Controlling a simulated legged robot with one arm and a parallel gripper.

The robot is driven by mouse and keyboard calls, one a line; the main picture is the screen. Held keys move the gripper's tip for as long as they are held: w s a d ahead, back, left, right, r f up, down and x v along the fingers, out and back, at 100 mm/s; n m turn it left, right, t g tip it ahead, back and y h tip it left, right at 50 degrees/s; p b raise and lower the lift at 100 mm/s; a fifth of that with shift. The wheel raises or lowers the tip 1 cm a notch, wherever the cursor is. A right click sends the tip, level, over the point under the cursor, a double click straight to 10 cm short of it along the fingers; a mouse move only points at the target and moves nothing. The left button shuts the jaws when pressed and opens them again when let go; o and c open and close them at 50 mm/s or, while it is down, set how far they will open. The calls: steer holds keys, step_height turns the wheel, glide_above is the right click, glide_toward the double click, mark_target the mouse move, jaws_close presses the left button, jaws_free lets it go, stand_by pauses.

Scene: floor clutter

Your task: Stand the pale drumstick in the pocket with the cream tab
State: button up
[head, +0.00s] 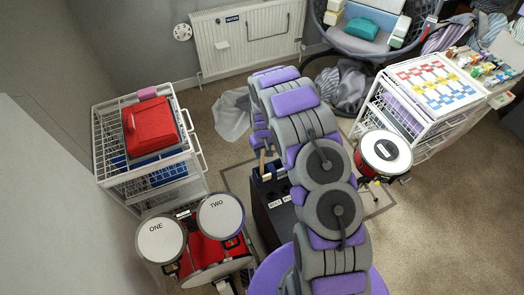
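A black box with pockets (270,198) stands on the floor behind my arm, with white lettering on its front. A thin tan stick-like piece (262,162) shows upright at its top left; I cannot tell whether it is the pale drumstick or whether it is held. My purple and grey arm covers the right part of the box. Only a sliver of my gripper (262,143) seems to show above the box; its fingers are hidden. The cream tab cannot be made out for certain; a small pale patch shows at the box's top.
Drums marked ONE (161,240) and TWO (220,216) stand at the left front. A red drum (385,153) and a white cart (432,128) stand right. Carpet is clear at far right.

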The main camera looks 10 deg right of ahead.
steer(key=shift+o, duration=1.2)
steer(key=shift+d, duration=0.75)
step_height(320, 180, up, 17)
steer(key=p, duration=0.2)
steer(key=shift+r, duration=0.15)
steer(key=shift+w+d, duration=0.1)
steer(key=shift+d, duration=0.1)
steer(key=shift+a, duration=0.2)
